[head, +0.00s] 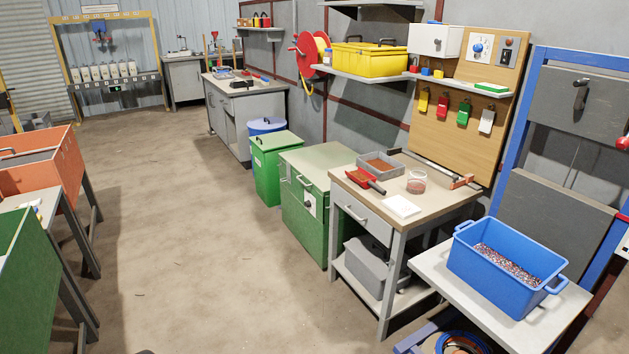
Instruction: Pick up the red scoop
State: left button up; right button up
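The red scoop (361,177) lies on the top of a workbench (436,208) at the right. Its red pan is toward the left and its dark handle points to the lower right. It rests in front of a grey tray (364,169) of brown granules, with a clear jar (416,182) to its right. Neither of my grippers shows in the head view, so their state is not visible.
A white pad (402,206) lies near the bench's front edge. A blue crate (481,262) of granules stands on a lower table at right. A green cabinet (300,222) adjoins the bench on the left. The concrete floor (205,240) before the bench is clear.

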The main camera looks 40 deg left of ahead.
aim_at(364, 178)
jog(key=u, duration=1.15)
